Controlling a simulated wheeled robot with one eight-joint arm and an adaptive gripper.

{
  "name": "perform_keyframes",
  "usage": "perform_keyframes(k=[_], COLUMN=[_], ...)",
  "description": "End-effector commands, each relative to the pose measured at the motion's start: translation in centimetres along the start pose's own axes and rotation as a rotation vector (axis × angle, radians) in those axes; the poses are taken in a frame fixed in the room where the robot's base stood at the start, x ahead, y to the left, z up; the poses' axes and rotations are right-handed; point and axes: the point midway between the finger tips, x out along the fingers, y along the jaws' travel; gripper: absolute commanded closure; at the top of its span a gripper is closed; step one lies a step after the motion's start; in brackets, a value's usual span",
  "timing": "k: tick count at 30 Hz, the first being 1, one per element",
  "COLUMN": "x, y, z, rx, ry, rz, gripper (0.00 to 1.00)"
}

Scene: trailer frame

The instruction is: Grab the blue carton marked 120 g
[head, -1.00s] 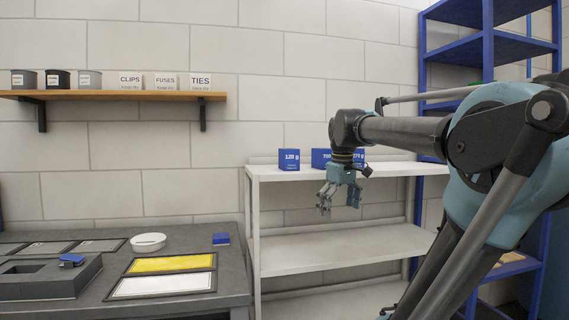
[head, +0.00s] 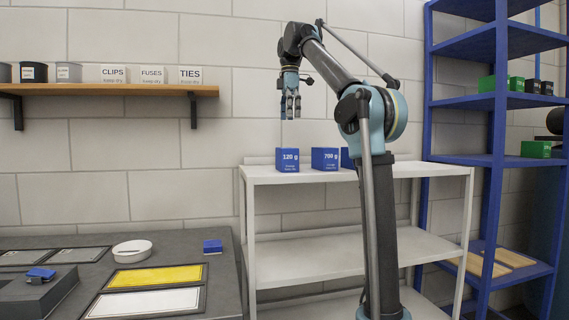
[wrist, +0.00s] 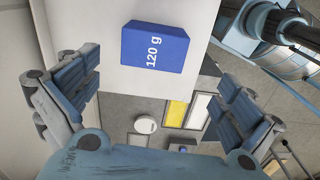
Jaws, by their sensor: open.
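The blue carton marked 120 g (head: 287,160) stands upright on the top of the white shelf unit, near its left end. It also shows in the wrist view (wrist: 155,47), seen from above, in the upper middle between the fingers. My gripper (head: 290,112) is open and empty, pointing down above the carton and apart from it. In the wrist view my gripper (wrist: 158,98) shows its blue fingers spread wide on the left and right.
A blue carton marked 700 g (head: 325,160) stands to the right, with another blue carton (head: 346,158) partly hidden behind my arm. The white shelf unit (head: 400,168) is beside a grey workbench (head: 185,245). A wooden wall shelf (head: 110,89) and a blue rack (head: 460,160) flank it.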

Motion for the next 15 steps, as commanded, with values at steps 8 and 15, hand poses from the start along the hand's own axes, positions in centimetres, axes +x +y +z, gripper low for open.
perform_keyframes(k=[8,15], x=[-0.1,2.9], y=[0.5,0.4], z=[-1.7,-2.2], rx=[-0.074,-0.079], ry=[-0.001,-0.001], rz=[-0.006,-0.006], gripper=[0.00,0.00])
